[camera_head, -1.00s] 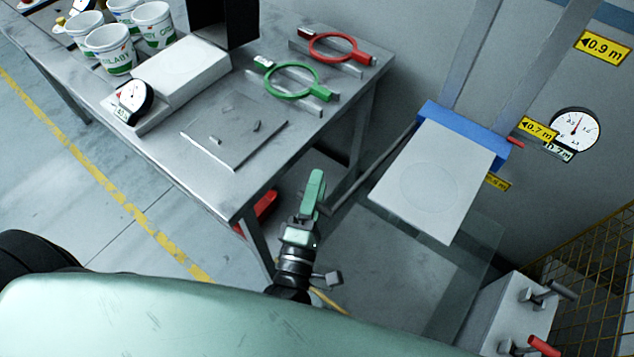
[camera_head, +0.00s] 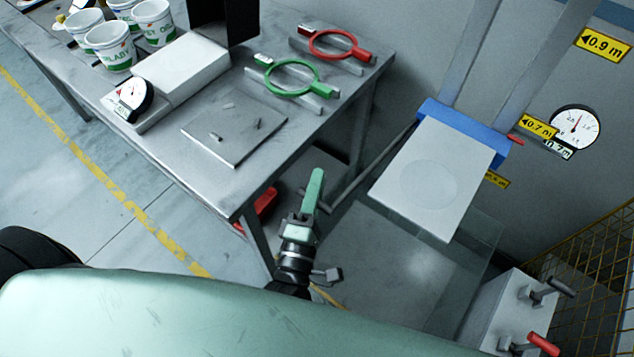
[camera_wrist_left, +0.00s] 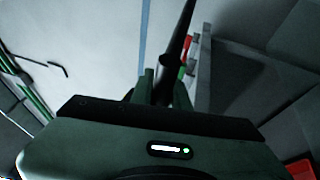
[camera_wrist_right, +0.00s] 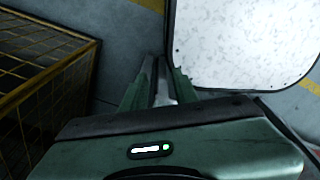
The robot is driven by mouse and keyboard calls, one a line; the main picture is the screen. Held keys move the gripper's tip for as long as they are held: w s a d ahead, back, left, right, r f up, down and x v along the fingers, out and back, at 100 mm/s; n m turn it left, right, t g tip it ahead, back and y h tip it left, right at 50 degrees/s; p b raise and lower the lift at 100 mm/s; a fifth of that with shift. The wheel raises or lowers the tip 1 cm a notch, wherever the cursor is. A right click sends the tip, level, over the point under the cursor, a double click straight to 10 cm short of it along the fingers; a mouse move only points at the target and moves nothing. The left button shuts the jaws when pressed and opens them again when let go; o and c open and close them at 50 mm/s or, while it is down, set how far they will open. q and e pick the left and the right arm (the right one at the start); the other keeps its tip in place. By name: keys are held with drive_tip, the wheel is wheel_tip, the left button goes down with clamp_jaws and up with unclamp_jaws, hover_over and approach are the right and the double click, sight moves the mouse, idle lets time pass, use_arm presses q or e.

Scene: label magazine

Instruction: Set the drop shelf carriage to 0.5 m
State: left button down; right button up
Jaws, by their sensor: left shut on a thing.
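The drop shelf carriage (camera_head: 430,104) is a blue bar with a white shelf plate (camera_head: 420,195), riding between two grey uprights. Its red pointer (camera_head: 515,140) is beside the yellow 0.7 m label (camera_head: 536,128). A round dial (camera_head: 574,127) with a small readout hangs to the right. My left gripper (camera_head: 314,190) is at the lower end of a dark rod (camera_head: 375,165) running down-left from the carriage. In the left wrist view its fingers are shut on a dark rod (camera_wrist_left: 178,45).
A grey workbench (camera_head: 175,135) with tubs, a plate and green and red rings stands at left. A yellow 0.9 m label (camera_head: 601,44) is higher up. A box with levers (camera_head: 500,310) and a yellow mesh fence (camera_head: 590,265) are at lower right. The space under the shelf looks clear.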

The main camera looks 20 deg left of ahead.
use_arm(q)
drive_tip(key=shift+f, duration=0.1)
idle(0.8)
wheel_tip(320, 180, down, 15)
drive_tip(key=b, duration=1.1)
drive_tip(key=c, duration=1.4)
unclamp_jaws()
drive_tip(key=shift+o, duration=0.2)
drive_tip(key=s+f+b, duration=0.1)
drive_tip(key=s+b, duration=0.1)
drive_tip(key=s, duration=0.5)
drive_tip(key=shift+s+d, duration=0.2)
drive_tip(key=shift+s, duration=0.2)
